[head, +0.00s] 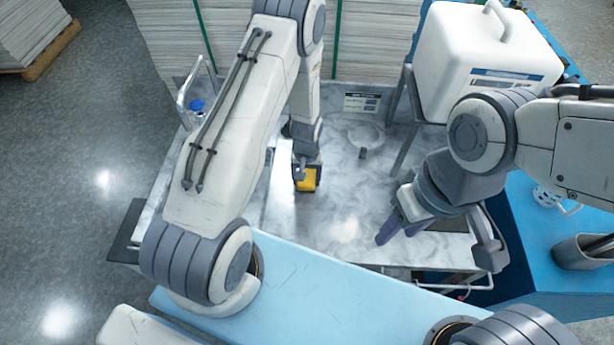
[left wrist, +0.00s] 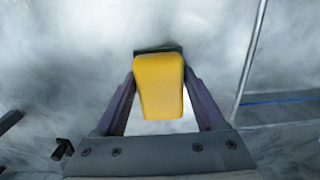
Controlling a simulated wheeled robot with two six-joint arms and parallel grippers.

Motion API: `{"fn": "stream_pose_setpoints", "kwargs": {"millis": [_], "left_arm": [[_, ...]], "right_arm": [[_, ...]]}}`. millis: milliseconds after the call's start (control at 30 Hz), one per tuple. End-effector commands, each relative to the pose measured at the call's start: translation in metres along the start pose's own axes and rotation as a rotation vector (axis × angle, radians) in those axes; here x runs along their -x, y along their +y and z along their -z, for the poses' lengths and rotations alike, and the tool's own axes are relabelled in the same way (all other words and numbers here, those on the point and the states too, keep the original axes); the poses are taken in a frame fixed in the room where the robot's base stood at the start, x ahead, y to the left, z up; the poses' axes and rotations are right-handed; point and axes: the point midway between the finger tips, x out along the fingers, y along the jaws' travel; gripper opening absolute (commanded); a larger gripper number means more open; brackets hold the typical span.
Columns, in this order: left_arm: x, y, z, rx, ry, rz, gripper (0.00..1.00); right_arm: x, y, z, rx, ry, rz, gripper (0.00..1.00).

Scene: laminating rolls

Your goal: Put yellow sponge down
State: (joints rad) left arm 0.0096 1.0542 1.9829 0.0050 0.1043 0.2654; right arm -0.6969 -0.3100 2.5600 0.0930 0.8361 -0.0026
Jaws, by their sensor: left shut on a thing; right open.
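The yellow sponge (head: 308,181) is between the fingers of my left gripper (head: 303,178), over the metal tabletop in the head view. In the left wrist view the sponge (left wrist: 159,86) fills the space between the two dark fingers of the left gripper (left wrist: 160,95), and a dark green edge shows at its far end. The left gripper is shut on it. I cannot tell whether the sponge touches the tabletop. My right gripper (head: 395,238) is open and empty over the right front part of the table.
The metal table (head: 330,215) has clear room around the sponge. A white box (head: 485,60) with a handle stands at the back right.

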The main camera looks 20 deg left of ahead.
Motion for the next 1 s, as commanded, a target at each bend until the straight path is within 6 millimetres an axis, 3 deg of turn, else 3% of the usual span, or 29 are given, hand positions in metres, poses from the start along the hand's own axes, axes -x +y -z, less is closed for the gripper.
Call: {"fn": "stream_pose_setpoints", "kwargs": {"millis": [267,300,367,733,867,1000], "left_arm": [[-0.005,0.000,0.000,0.000,0.000,0.000,0.01],[-0.004,0.000,0.000,0.000,0.000,0.000,0.79],[-0.003,0.000,0.000,0.000,0.000,0.000,1.00],[-0.002,0.000,0.000,0.000,-0.001,0.000,1.00],[0.004,0.000,0.000,0.000,0.001,0.000,1.00],[0.022,0.001,0.001,0.000,0.004,-0.001,1.00]], "right_arm": [[-0.005,0.000,0.000,-0.001,0.000,0.000,0.50],[-0.004,0.000,0.000,-0.001,0.000,0.000,0.50],[-0.003,0.000,0.000,-0.001,0.000,0.000,0.50],[-0.002,0.000,0.000,-0.001,0.000,0.000,0.50],[-0.003,0.000,0.000,0.000,0.000,0.000,0.50],[-0.011,0.001,-0.001,-0.002,0.000,0.000,0.50]]}}
